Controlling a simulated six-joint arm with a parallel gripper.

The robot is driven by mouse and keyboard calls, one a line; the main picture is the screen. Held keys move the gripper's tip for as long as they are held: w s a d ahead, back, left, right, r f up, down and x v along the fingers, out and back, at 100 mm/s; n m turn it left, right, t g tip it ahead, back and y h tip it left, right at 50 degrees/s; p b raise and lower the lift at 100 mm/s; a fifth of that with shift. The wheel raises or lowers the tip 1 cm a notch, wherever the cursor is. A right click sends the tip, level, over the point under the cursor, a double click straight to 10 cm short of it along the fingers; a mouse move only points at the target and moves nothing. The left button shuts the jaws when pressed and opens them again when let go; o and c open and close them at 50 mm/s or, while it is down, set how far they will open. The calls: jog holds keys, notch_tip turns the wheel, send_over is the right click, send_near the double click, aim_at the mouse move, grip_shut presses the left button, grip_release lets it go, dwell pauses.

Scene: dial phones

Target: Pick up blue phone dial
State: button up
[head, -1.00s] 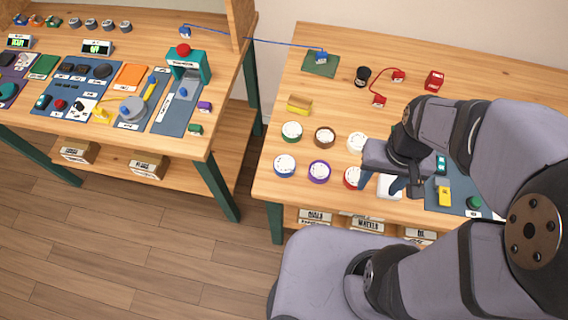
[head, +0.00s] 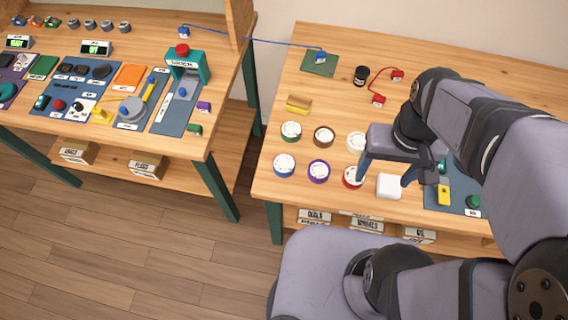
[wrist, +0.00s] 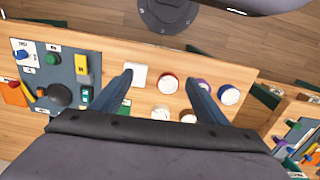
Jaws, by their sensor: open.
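The blue-rimmed dial (head: 284,165) lies flat on the right table near its front left corner, white face up. In the wrist view the blue dial (wrist: 229,94) is at the right, beyond my right-hand finger. My gripper (head: 388,174) is open and empty above the table, to the right of the blue dial. In the wrist view, the white square block and the red dial show near and between the fingertips (wrist: 160,77).
The purple dial (head: 319,170) and red dial (head: 352,177) are right of the blue one. The green dial (head: 291,130) and brown dial (head: 323,135) are behind. A white block (head: 389,186) and a yellow holder (head: 299,103) also stand there.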

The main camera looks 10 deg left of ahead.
notch_tip(320, 180, down, 4)
jog(key=s+a+n+g+h+b, duration=0.1)
jog(key=s+a+n+h+b, duration=0.3)
jog(key=n, duration=0.6)
jog(key=a+r+n+t+y+b, duration=0.1)
jog(key=a+r+n+t+b, duration=0.25)
jog(key=a+n+t, duration=1.85)
jog(key=n+g, duration=0.1)
jog(key=g, duration=0.3)
send_near(281, 169)
jog(key=w, duration=0.2)
jog(key=shift+w+r, duration=0.35)
jog(key=shift+f, duration=0.7)
jog(key=shift+p+x, duration=0.5)
jog(key=shift+x, duration=0.55)
jog(key=shift+d+r+p+x, duration=0.15)
jog(key=shift+p+x, duration=0.25)
jog(key=shift+x, duration=0.5)
jog(key=shift+d+r+p+x, duration=0.2)
jog(key=shift+p+x, duration=0.2)
jog(key=shift+x, duration=0.55)
jog(key=shift+w+f, duration=0.15)
jog(key=shift+w, duration=0.55)
